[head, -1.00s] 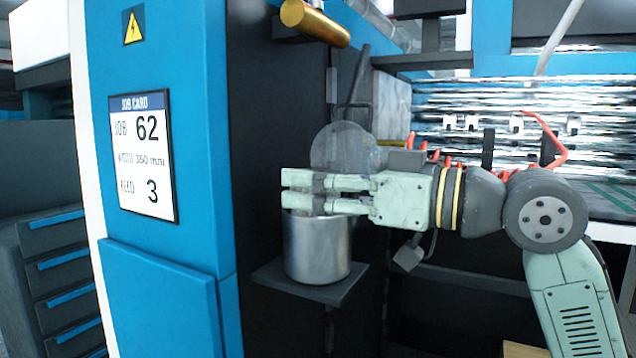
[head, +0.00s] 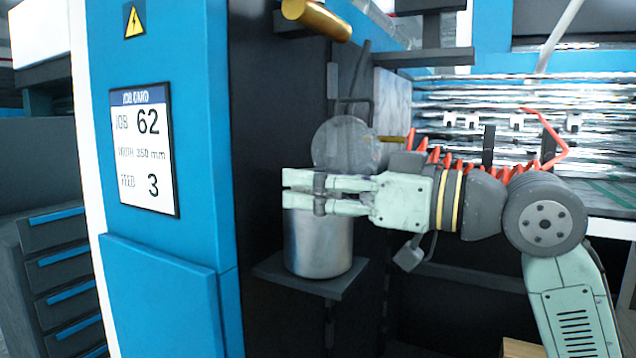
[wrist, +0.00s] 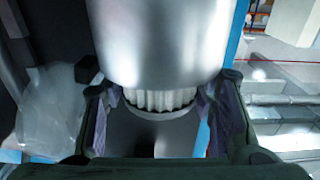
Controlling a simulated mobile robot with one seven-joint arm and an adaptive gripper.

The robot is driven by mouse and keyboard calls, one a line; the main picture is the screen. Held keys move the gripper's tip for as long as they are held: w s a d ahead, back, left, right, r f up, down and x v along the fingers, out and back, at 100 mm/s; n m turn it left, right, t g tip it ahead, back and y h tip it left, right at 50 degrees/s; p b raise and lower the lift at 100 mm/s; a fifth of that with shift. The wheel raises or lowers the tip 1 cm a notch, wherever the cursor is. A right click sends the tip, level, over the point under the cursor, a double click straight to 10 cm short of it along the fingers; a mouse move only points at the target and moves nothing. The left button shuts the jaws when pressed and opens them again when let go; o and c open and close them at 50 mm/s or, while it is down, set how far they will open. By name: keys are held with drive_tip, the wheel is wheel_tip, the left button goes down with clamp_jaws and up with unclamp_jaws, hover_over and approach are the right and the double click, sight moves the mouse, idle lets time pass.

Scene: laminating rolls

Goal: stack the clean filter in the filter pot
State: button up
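The filter pot (head: 318,245), a shiny metal cylinder, stands upright on a small dark shelf. My gripper (head: 300,190) is level across the pot's top, its fingers pointing left and hiding the pot's mouth in the head view. In the wrist view the pot (wrist: 165,40) fills the top. A white pleated filter (wrist: 162,99) with a grey end shows at the pot's rim, between my two fingers (wrist: 160,110). The fingers seem to clasp its sides. Part of the filter is hidden by the pot wall. The filter cannot be made out in the head view.
A round grey disc (head: 345,143) stands upright behind the pot. The dark shelf (head: 340,288) juts from the machine beside a blue panel with a job card (head: 146,150). A brass roller end (head: 317,20) sticks out above. Red coiled cable (head: 550,155) lies behind my arm.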

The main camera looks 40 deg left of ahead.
drive_tip(key=shift+s+h, duration=0.15)
drive_tip(key=shift+h, duration=0.15)
drive_tip(key=b+v, duration=0.1)
drive_tip(key=v, duration=1.1)
drive_tip(key=shift+r+b, duration=0.15)
drive_tip(key=shift+b, duration=0.25)
drive_tip(key=shift+d, duration=0.1)
